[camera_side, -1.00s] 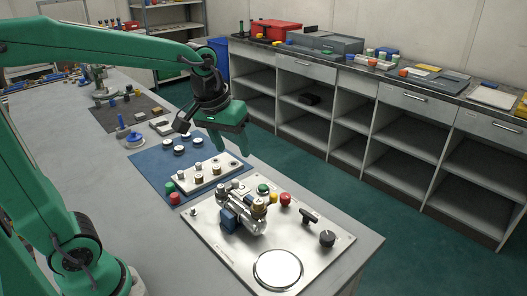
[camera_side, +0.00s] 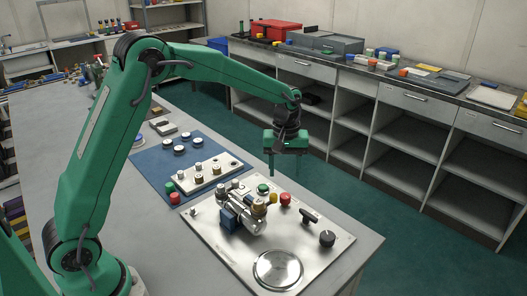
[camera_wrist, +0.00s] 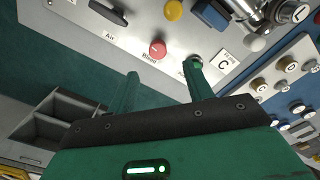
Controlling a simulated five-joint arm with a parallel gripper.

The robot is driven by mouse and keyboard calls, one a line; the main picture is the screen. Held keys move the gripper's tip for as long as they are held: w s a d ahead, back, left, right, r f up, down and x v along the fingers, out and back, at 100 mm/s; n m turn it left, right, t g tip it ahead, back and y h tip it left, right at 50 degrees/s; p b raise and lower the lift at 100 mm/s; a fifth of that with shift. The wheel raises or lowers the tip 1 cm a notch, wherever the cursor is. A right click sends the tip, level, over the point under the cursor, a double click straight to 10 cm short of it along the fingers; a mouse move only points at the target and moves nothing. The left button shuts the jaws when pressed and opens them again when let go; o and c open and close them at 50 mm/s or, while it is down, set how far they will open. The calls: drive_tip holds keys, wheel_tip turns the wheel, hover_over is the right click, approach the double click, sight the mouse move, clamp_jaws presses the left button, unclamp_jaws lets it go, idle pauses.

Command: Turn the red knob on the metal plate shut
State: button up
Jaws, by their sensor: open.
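The red knob (camera_side: 285,198) stands on the metal plate (camera_side: 318,258) near its back edge. In the wrist view the red knob (camera_wrist: 157,48) is round, with a pale mark on top and a label below that seems to read "Bleed". My gripper (camera_side: 285,168) hangs above the plate's back edge, pointing down, a little behind the red knob and apart from it. In the wrist view my gripper (camera_wrist: 163,70) is open and empty. Its fingers lie either side of the knob's line, with the knob just beyond the tips.
A yellow knob (camera_side: 273,197), a green knob (camera_side: 263,188), metal valve fittings (camera_side: 243,212), a black T-handle (camera_side: 309,216) and a black knob (camera_side: 327,238) crowd the plate. A blue mat (camera_side: 150,168) holds a pale block and loose knobs, one red (camera_side: 174,198). The floor gap lies behind.

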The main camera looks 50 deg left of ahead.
sight(285, 196)
drive_tip(key=shift+w+d+f, duration=0.1)
drive_tip(key=shift+w+f, duration=0.3)
drive_tip(key=shift+f, duration=0.25)
drive_tip(key=shift+f, duration=0.1)
drive_tip(key=shift+f, duration=3.85)
drive_tip(key=c, duration=1)
